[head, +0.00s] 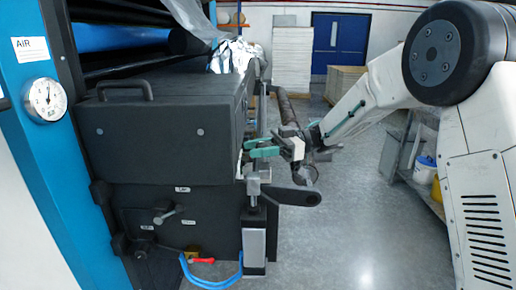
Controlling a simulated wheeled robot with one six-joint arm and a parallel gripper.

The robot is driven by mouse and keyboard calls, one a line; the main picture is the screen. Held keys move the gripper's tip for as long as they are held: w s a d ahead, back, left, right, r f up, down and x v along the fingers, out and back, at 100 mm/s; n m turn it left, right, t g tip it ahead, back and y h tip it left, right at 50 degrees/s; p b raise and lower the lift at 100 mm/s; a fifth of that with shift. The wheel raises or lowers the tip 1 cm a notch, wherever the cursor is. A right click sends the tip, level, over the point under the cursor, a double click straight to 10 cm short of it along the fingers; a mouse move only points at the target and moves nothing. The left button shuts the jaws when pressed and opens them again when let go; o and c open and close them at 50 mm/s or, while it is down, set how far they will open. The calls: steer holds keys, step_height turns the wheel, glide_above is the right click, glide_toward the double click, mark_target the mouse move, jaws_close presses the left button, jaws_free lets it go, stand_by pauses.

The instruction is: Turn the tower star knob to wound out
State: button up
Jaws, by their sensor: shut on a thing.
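My gripper (262,147), with green fingers, reaches in from the right at the right end of the dark machine housing. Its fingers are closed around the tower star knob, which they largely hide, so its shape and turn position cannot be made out. A metal fitting (253,181) shows between the fingers and the post.
A black lever handle (293,196) sticks out right from the tower, just below my gripper. The dark housing (165,140) stands close on the left. A blue hose (215,284) loops at the tower's foot. A shelf with buckets (426,170) stands right; grey floor between is clear.

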steer(key=shift+g, duration=0.3)
steer(key=o, duration=1)
steer(key=shift+d, duration=0.15)
steer(key=v, duration=0.7)
steer(key=shift+w+d+r, duration=0.15)
steer(key=shift+d, duration=0.15)
